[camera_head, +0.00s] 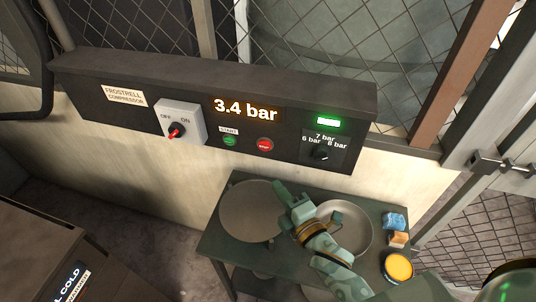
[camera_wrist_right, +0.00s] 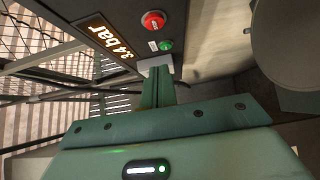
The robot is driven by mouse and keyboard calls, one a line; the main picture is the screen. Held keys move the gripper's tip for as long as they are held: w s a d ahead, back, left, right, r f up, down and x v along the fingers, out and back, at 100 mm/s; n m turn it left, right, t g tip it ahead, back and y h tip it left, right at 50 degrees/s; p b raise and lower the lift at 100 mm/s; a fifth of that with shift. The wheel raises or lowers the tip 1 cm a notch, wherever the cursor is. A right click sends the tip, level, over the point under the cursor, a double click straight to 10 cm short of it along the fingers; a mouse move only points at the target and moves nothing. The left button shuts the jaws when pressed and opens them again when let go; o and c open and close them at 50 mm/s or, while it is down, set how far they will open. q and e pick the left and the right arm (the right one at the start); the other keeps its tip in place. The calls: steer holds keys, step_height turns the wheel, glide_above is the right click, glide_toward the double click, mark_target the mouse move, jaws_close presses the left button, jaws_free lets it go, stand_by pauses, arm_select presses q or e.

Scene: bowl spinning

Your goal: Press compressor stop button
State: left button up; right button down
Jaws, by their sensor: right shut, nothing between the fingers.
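The red stop button (camera_head: 265,144) sits on the dark compressor panel (camera_head: 180,118), right of the green start button (camera_head: 230,141). In the right wrist view, the red button (camera_wrist_right: 153,20) lies beyond the green button (camera_wrist_right: 166,45). My right gripper (camera_head: 284,188) is shut and empty. In the head view it is below the red button, over the small table, apart from the panel. In the wrist view its closed fingers (camera_wrist_right: 157,82) point toward the panel. My left gripper is not in view.
The panel carries an OFF/ON switch box (camera_head: 181,120), a 3.4 bar display (camera_head: 245,109), a lit green lamp (camera_head: 327,122) and a pressure knob (camera_head: 320,153). The table (camera_head: 225,247) below holds a round plate (camera_head: 250,212), a metal bowl (camera_head: 355,225), sponges (camera_head: 395,221) and a yellow tin (camera_head: 398,266).

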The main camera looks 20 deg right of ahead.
glide_toward(259, 146)
steer(key=w+a, duration=0.3)
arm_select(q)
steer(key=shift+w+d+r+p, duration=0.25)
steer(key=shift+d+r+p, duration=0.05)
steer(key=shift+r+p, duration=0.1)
arm_select(e)
steer(key=shift+w+d, duration=1)
steer(key=shift+w, duration=0.3)
